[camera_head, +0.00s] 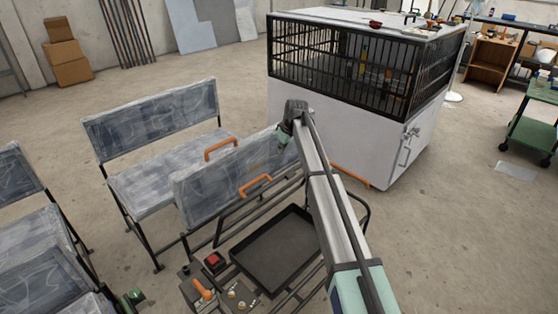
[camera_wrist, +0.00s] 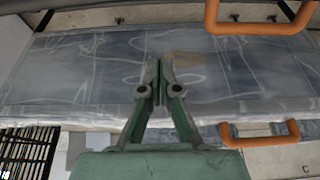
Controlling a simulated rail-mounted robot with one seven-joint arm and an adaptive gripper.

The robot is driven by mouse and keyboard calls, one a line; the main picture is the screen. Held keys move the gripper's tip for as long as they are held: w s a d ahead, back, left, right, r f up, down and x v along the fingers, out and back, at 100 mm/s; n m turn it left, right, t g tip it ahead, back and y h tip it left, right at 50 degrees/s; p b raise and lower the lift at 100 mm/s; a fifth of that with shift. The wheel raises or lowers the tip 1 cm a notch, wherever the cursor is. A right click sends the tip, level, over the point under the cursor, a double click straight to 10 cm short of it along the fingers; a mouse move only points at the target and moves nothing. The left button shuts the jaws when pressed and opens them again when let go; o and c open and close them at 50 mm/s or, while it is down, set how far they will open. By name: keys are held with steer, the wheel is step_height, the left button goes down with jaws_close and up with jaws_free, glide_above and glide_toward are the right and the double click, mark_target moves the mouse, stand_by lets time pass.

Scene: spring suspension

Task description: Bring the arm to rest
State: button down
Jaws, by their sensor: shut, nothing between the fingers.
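My arm (camera_head: 330,195) reaches up from the lower right, with its wrist bent at the far end. My gripper (camera_head: 284,145) hangs at that end, near the right end of the plastic-covered backrest (camera_head: 225,178) in the head view. In the wrist view my gripper (camera_wrist: 158,70) has its fingers together with nothing between them. The backrest (camera_wrist: 80,75) fills much of the wrist view behind the fingers. I cannot tell how far the fingertips are from it.
Orange handles (camera_head: 256,184) stand on the near seat frame. A black tray (camera_head: 275,250) and a red switch (camera_head: 213,261) lie below. A white cabinet with a barred cage (camera_head: 350,135) stands just beyond my arm. Open floor (camera_head: 460,215) lies to the right.

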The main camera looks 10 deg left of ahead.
steer(key=s+d+f+m+g+h, duration=0.1)
steer(key=s+d+f+m, duration=0.2)
steer(key=s+d+f, duration=0.6)
steer(key=s+d+f+m+g+h, duration=0.15)
steer(key=s+d+f, duration=0.35)
steer(key=s+f, duration=0.75)
steer(key=s+d+f+m+g, duration=0.1)
steer(key=s+d+f+m, duration=0.3)
steer(key=s+d+f, duration=0.5)
steer(key=s+d+f+g, duration=0.1)
steer(key=s+d+f, duration=0.2)
steer(key=s, duration=1.1)
steer(key=s+d+f+m+g+p, duration=0.1)
steer(key=s+d+f, duration=0.3)
steer(key=s, duration=1.1)
steer(key=s+d+f+m+g+p, duration=0.1)
steer(key=s+d+f+g, duration=0.2)
steer(key=s, duration=1.1)
steer(key=shift+s+d+f+h, duration=0.25)
steer(key=shift+s+f+h, duration=0.15)
steer(key=shift+f, duration=0.1)
